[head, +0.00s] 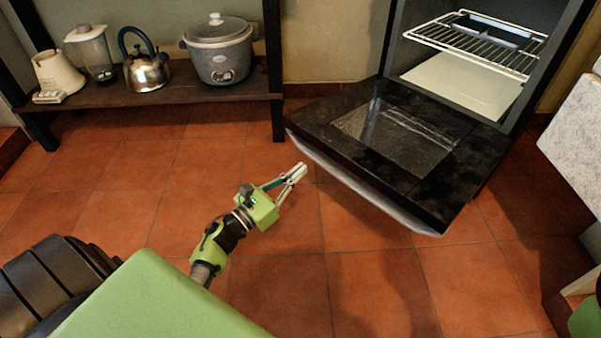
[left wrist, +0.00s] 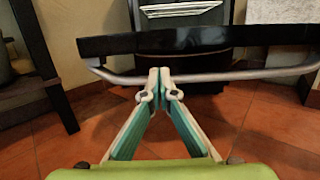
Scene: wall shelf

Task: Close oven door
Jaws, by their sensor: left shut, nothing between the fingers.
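The oven door (head: 395,145) is open, a black panel with a glass window, hinged down and tilted slightly toward the floor. A silver handle bar (head: 355,185) runs along its outer edge. The oven (head: 455,50) behind it shows an empty wire rack. My left gripper (head: 298,172) is shut and empty, low beside the door's left front corner. In the left wrist view the closed fingertips (left wrist: 160,85) overlap the handle bar (left wrist: 220,76), with the door's dark edge (left wrist: 200,38) above; I cannot tell whether they touch. My right gripper is not in view.
A wooden shelf (head: 150,97) at the left holds a slow cooker (head: 220,50), a kettle (head: 146,70), a blender (head: 95,55) and a white appliance (head: 57,75). A pale speckled block (head: 575,130) stands at the right. The tiled floor (head: 290,270) before the door is clear.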

